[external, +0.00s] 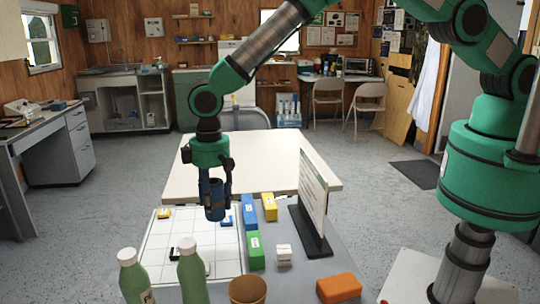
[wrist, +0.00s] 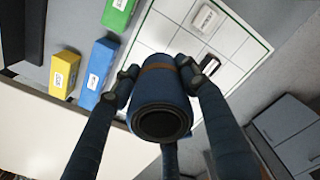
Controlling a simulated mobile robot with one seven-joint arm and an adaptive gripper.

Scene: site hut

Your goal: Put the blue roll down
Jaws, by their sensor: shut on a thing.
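The blue roll (external: 214,207), a rolled dark blue cylinder, hangs upright in my gripper (external: 216,184) above the white gridded board (external: 188,240). In the wrist view the roll (wrist: 160,92) shows its open spiral end and a brown band. My gripper (wrist: 166,82) is shut on it, with fingers on both sides. I cannot tell the exact height of the roll above the board. The roll hides part of the board beneath it.
Blue (external: 249,212), green (external: 256,250) and yellow (external: 269,207) blocks stand right of the board. Small pieces, including a yellow one (external: 164,213), lie on it. Green bottles (external: 192,272), a brown cup (external: 248,290), an orange block (external: 339,288) and an upright sign (external: 312,200) surround it.

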